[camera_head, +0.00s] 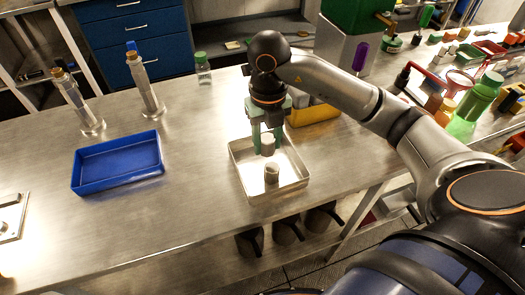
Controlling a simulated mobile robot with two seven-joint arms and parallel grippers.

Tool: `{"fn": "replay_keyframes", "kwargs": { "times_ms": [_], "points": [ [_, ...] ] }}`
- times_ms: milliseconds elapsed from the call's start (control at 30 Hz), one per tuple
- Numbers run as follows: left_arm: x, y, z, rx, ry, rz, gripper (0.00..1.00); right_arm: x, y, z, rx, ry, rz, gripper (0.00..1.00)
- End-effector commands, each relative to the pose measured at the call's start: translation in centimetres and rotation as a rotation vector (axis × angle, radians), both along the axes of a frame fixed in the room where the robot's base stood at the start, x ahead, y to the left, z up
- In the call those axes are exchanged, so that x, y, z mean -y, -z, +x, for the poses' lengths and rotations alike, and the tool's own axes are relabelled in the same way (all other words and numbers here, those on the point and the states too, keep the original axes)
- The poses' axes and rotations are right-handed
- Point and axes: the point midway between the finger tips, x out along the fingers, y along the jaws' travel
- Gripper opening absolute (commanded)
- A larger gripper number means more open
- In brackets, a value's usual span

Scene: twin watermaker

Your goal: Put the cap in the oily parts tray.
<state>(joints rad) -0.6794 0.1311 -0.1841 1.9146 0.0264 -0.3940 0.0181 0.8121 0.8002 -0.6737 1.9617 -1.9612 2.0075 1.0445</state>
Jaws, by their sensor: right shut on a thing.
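My right gripper (267,150) reaches down from above a shallow silvery metal tray (244,178). Its green fingers are shut on a small pale grey cylindrical piece, which looks like the cap (267,141). The cap is over the back half of the metal tray; I cannot tell whether it touches the tray floor. A second small grey cylinder (272,174) stands in the tray, nearer the front. An empty blue tray (117,163) sits to the left on the bench. No label shows which is the oily parts tray. My left gripper is out of view.
Two upright clear cylinders (146,88) (81,105) stand behind the blue tray. A green-capped jar (203,68) is at the back edge. A yellow bin (315,115) sits behind the metal tray. The steel bench (195,160) is clear between the two trays.

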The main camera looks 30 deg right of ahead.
Motion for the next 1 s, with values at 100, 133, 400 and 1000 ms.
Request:
{"fn": "replay_keyframes", "kwargs": {
  "times_ms": [100,133,400,1000],
  "points": [
    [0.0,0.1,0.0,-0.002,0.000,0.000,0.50,0.4,2.0,1.5,-0.003,0.003,0.001,0.00],
    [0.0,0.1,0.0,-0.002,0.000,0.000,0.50,0.5,2.4,1.8,-0.003,0.002,0.000,0.00],
    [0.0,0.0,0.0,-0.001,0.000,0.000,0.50,0.9,4.0,3.1,0.000,0.001,0.001,0.00],
    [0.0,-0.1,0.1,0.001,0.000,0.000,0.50,0.9,7.5,3.2,0.001,-0.001,0.000,0.00]
  ]
}}
